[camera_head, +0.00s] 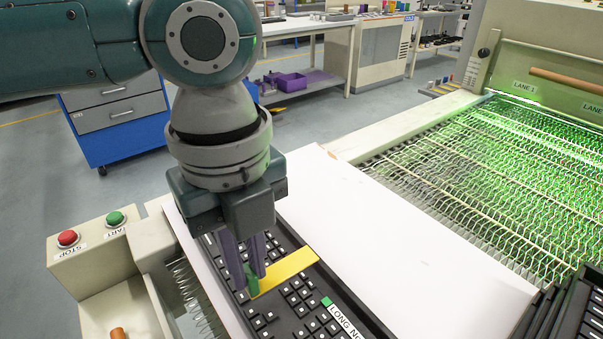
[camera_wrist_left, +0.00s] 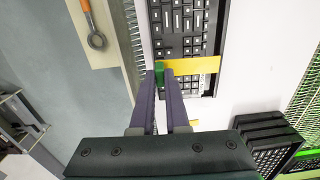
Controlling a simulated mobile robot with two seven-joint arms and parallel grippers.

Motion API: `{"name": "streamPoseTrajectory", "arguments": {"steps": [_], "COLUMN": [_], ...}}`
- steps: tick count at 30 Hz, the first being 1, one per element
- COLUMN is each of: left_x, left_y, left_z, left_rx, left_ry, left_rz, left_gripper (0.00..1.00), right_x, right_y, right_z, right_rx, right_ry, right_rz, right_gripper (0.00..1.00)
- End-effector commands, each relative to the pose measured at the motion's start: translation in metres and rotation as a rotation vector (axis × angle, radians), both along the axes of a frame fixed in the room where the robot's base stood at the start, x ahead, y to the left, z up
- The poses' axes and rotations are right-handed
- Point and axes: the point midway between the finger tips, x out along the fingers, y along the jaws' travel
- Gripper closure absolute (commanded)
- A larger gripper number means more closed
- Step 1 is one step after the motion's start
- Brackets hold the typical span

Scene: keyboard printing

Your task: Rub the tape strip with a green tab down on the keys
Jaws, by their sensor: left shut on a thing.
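The black keyboard (camera_head: 269,317) lies on a white surface, with white marks on its keys; it also shows in the left wrist view (camera_wrist_left: 206,22). A yellow tape strip (camera_head: 290,269) lies across the keys, and in the left wrist view it (camera_wrist_left: 200,65) runs right from its green tab (camera_wrist_left: 159,74). I cannot tell whether the whole strip touches the keys. My left gripper (camera_head: 251,279) is shut on the green tab at the strip's left end, pointing down at the keyboard. The fingers partly hide the tab. My right gripper is in neither view.
A label reading "LONG N..." (camera_head: 344,321) with a green square sits at the keyboard's lower right. Stacked black keyboards (camera_head: 575,310) stand at right. A green-lit wire conveyor (camera_head: 480,170) lies behind. Red stop (camera_head: 68,238) and green start (camera_head: 115,218) buttons are at left. White surface right of the keyboard is clear.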

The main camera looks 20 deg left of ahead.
Motion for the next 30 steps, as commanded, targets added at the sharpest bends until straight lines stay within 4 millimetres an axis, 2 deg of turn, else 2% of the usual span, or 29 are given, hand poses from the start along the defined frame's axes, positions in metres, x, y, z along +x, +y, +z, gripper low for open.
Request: {"name": "streamPoseTrajectory", "arguments": {"steps": [15,24,30], "left_x": [0.000,0.000,0.000], "left_y": [0.001,0.000,0.000], "left_z": [-0.044,-0.066,-0.068], "left_rx": [0.002,0.000,0.000], "left_ry": [-0.001,0.000,0.000], "left_rz": [0.002,0.002,0.002], "left_gripper": [1.00,1.00,1.00], "right_x": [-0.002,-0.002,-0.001], "right_y": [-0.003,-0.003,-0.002], "right_z": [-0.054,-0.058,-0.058], "right_rx": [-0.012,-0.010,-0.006], "right_ry": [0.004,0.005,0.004], "right_rz": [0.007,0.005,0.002], "right_gripper": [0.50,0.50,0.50]}}
